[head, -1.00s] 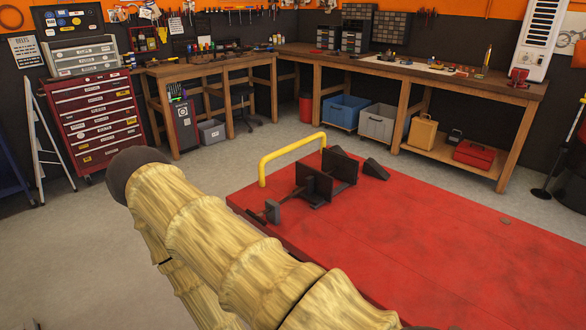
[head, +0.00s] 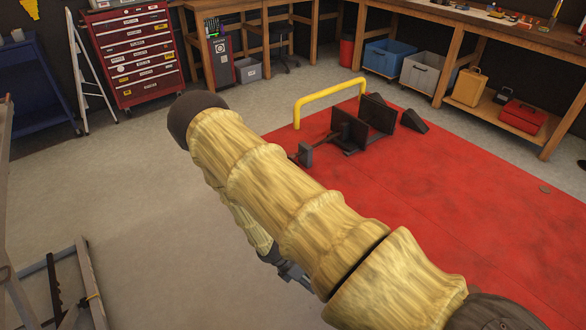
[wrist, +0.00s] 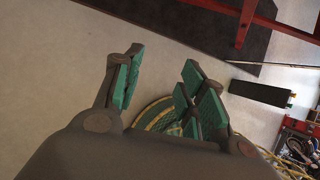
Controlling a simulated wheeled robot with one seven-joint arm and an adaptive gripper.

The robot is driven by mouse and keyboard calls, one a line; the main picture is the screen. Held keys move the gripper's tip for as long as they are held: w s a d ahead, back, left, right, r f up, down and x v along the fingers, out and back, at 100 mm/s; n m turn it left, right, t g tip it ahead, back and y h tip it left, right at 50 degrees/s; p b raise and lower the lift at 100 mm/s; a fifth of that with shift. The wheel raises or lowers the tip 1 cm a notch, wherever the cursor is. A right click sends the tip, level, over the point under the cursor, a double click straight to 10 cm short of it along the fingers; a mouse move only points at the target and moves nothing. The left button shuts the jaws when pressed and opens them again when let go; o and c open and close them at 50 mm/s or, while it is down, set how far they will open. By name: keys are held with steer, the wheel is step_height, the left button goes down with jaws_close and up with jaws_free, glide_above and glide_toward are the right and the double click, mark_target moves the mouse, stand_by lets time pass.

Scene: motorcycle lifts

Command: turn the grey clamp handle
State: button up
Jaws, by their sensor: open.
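The grey clamp handle (head: 305,154) appears as a small grey block on a thin rod, at the near left end of the black wheel clamp (head: 349,131). The clamp stands on the red lift platform (head: 450,190), by a yellow hoop bar (head: 328,95). My gripper shows only in part in the head view (head: 292,272), below my yellow-sleeved arm and well short of the clamp. In the wrist view my gripper (wrist: 165,80) has its green-padded fingers apart, with nothing between them. The handle is not recognisable in the wrist view.
A red tool chest (head: 138,52) and workbenches line the back. A metal frame (head: 62,290) stands at the lower left. Grey floor (head: 150,190) lies open left of the platform. The wrist view shows a round green-and-yellow object (wrist: 160,115) beyond the fingers.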

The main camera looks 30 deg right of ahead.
steer(key=w+d+r+n+t+h, duration=0.1)
steer(key=w+d+r+n+h, duration=0.2)
steer(key=w, duration=0.4)
steer(key=w+d+r+n+t+h, duration=0.1)
steer(key=w+d+r+n+h, duration=0.1)
steer(key=w+r+n, duration=0.3)
steer(key=w+d+r+n+h, duration=0.2)
steer(key=w+r, duration=0.1)
steer(key=w, duration=0.5)
steer(key=w+r+n+t+h+p, duration=0.1)
steer(key=w+r+n+t+h, duration=0.4)
steer(key=w+r, duration=0.85)
steer(key=shift+g+h, duration=0.3)
steer(key=shift+g, duration=0.3)
steer(key=d, duration=0.3)
steer(key=d+p, duration=0.1)
steer(key=d, duration=0.2)
steer(key=w+d+p, duration=0.1)
steer(key=d, duration=0.2)
steer(key=shift+d+f, duration=0.1)
steer(key=shift+f, duration=0.2)
